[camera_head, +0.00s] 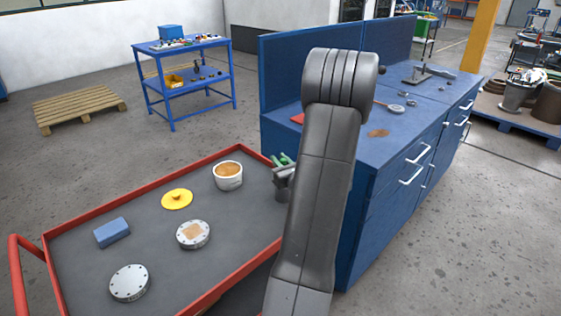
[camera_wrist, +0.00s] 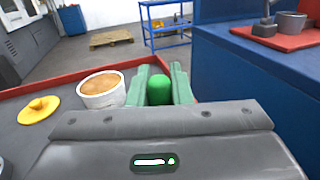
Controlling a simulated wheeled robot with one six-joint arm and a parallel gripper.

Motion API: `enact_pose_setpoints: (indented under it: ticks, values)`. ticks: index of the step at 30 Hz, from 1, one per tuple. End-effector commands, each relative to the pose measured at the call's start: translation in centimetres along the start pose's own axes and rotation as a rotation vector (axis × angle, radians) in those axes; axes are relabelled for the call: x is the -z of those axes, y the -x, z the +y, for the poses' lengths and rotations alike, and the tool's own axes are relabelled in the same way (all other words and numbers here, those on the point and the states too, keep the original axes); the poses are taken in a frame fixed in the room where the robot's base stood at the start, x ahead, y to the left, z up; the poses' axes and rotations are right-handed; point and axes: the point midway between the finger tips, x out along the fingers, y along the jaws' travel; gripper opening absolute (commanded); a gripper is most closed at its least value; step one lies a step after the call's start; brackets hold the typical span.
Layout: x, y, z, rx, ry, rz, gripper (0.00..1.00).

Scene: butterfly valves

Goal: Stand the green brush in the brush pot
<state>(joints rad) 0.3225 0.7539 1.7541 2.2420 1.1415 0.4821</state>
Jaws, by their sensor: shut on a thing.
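My gripper (camera_wrist: 158,88) is shut on the green brush (camera_wrist: 159,92), whose rounded green end shows between the two pale green fingers in the wrist view. The rest of the brush is hidden. In the head view my gripper (camera_head: 284,172) is beside the trolley's right rim, partly behind my arm. A grey open cup (camera_wrist: 291,22) stands on a red mat (camera_wrist: 262,38) on the blue bench, right of my gripper in the wrist view. A white pot with tan contents (camera_head: 228,176) stands on the trolley, left of my gripper. I cannot tell which is the brush pot.
The grey trolley top (camera_head: 130,238) has a raised red rim. It holds a yellow lid (camera_head: 177,199), a blue block (camera_head: 112,232) and two round metal flanges (camera_head: 129,283) (camera_head: 193,234). The blue bench (camera_head: 395,140) stands right of the trolley, with a tall back panel.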

Motion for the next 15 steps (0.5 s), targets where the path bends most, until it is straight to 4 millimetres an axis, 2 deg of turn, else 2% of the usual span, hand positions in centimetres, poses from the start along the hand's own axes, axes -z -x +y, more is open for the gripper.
enact_pose_setpoints:
  ticks: [1,2,4,6,15]
  values:
    - [-0.04,0.00,0.00,0.000,0.000,0.000,0.00]
    - [-0.04,0.00,0.00,0.000,0.000,0.000,0.21]
    - [-0.04,0.00,0.00,0.000,0.000,0.000,0.34]
    - [-0.03,0.00,0.00,0.000,0.000,0.000,0.44]
    - [0.00,0.17,-0.02,0.000,0.000,0.000,0.44]
